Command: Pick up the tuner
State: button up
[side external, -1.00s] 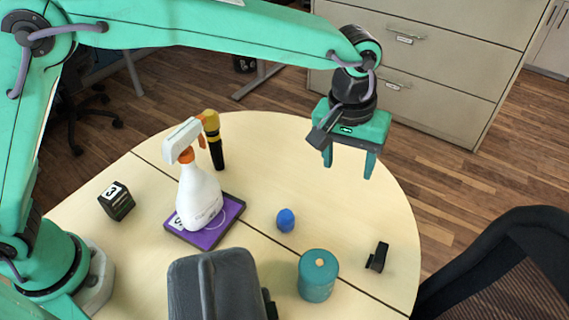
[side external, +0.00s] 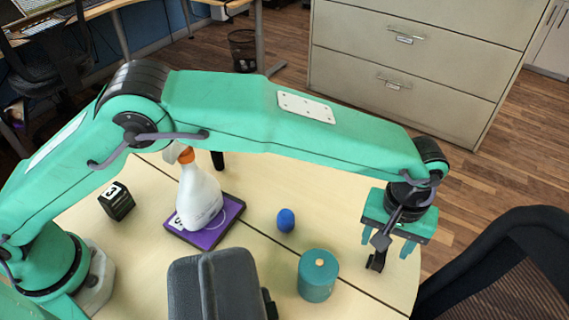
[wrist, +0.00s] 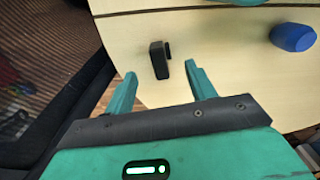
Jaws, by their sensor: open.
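The tuner is a small black clip-like piece (side external: 376,262) on the table near its right edge in the side view. It also shows in the wrist view (wrist: 159,60), standing just beyond the fingertips and roughly between them. My gripper (side external: 392,248) is open and empty, above and around the tuner's place in the side view, fingers pointing down. Its two green fingers show apart in the wrist view (wrist: 160,74). The gripper partly hides the tuner in the side view. I cannot tell the exact height of the fingertips above the table.
A teal cylinder (side external: 318,276) and a blue egg-like piece (side external: 285,220) stand left of the tuner. A white spray bottle (side external: 199,196) stands on a purple book (side external: 233,209). A black box (side external: 116,202) is at left. A dark chair (side external: 505,265) stands beyond the table's right edge.

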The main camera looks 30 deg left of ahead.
aim_at(380, 255)
jog(key=shift+f, duration=3.25)
jog(key=c, duration=1)
jog(key=shift+r, duration=0.15)
jog(key=shift+r, duration=0.55)
jog(key=r, duration=0.3)
jog(key=shift+s, duration=0.25)
jog(key=s+r, duration=0.2)
jog(key=s, duration=0.1)
jog(key=s+d+r, duration=0.1)
jog(key=s+r, duration=0.1)
jog(key=s, duration=0.2)
jog(key=s+r, duration=0.2)
jog(key=s, duration=0.2)
jog(key=shift+s+d+r, duration=0.1)
jog(key=shift+d+r, duration=0.15)
jog(key=shift+r, duration=0.1)
